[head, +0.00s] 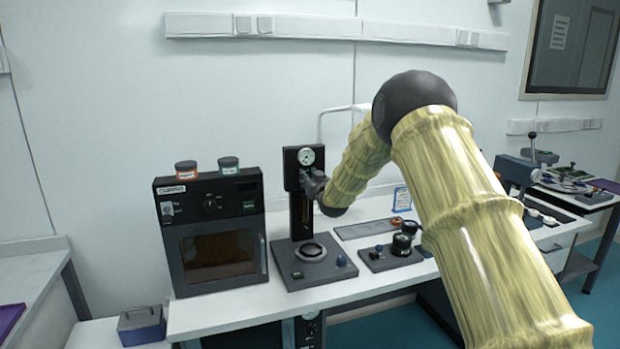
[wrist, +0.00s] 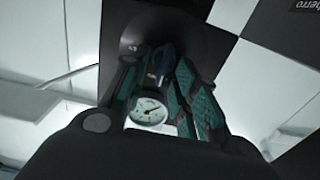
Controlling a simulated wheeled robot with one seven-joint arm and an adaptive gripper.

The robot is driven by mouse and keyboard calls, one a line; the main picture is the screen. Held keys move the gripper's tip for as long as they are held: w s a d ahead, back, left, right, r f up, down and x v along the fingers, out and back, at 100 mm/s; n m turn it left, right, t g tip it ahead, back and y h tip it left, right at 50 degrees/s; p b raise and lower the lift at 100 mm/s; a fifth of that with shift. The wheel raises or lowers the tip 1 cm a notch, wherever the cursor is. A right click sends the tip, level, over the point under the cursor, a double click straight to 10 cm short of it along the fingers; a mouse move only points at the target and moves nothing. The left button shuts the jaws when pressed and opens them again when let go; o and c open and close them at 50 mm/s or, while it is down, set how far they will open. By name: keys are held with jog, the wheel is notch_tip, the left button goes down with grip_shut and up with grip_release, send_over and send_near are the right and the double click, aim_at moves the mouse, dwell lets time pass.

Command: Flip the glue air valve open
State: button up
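The glue station is a black column (head: 303,214) on a dark base, with a round white gauge (head: 306,157) at its top. My gripper (head: 314,186) is at the upper column, just below and right of the gauge, and hides the valve area in the head view. In the wrist view, my gripper (wrist: 160,72) has its two teal-padded fingers spread apart. A small dark blue lever (wrist: 163,58), apparently the air valve's handle, is between them, nearer the right finger. I cannot tell whether they touch. The gauge (wrist: 149,111) also shows between the fingers.
A black oven (head: 215,232) with two jars on top stands left of the station. A dark block with knobs (head: 390,254) and a flat tray (head: 365,228) lie to its right on the white table (head: 240,305). The wall is close behind.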

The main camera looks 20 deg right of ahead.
jog(key=shift+c, duration=0.4)
jog(key=shift+d, duration=0.15)
grip_shut()
jog(key=shift+d+f+m+b, duration=0.25)
jog(key=shift+f+m+b, duration=0.05)
jog(key=shift+m+b, duration=2.55)
jog(key=shift+d+f+m+b, duration=0.3)
jog(key=shift+m+b, duration=2.15)
jog(key=shift+m, duration=0.7)
jog(key=shift+d+f+m+b, duration=0.25)
jog(key=shift+m+b, duration=2.4)
jog(key=shift+m, duration=0.35)
